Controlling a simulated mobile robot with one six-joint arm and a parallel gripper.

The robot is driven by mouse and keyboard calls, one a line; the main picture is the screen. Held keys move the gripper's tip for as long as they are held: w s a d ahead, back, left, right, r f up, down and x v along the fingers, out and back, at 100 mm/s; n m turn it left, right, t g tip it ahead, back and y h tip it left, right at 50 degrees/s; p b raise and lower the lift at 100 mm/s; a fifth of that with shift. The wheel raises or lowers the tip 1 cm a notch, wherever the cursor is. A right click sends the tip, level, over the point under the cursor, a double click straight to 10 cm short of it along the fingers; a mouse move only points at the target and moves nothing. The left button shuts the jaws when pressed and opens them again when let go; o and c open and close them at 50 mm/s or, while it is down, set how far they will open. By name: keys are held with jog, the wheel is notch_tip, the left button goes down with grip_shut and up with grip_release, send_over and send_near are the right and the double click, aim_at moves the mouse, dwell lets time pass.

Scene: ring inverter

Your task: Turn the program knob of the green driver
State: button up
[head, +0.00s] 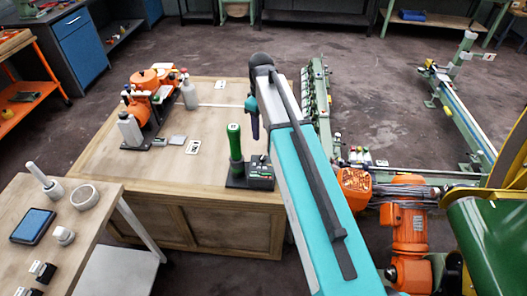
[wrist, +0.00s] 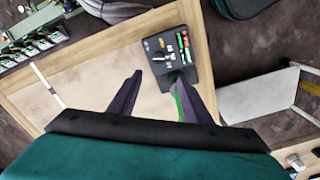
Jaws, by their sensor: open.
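The green driver (head: 235,148) stands upright on a black base (head: 237,183) near the front right of the wooden workbench. In the wrist view the base (wrist: 150,46) shows a small pale knob or lever, red and green marks, and a grey post. Which of these is the program knob I cannot tell for sure. Part of the green driver (wrist: 186,104) shows beside my right finger, which hides the rest. My gripper (wrist: 158,76) is open, its two dark fingers apart with bare bench between them. In the head view my gripper (head: 255,128) hangs above and behind the base.
Orange machine units (head: 150,82) and a grey bottle-like cylinder (head: 189,95) stand at the bench's back left. A side table (head: 97,223) at lower left holds a tablet (head: 33,225) and a ring (head: 84,196). The bench middle is mostly clear.

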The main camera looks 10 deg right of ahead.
aim_at(263, 157)
jog(key=shift+d+f, duration=0.15)
jog(key=shift+f+p, duration=1.8)
jog(key=shift+f, duration=4.95)
jog(key=c, duration=1)
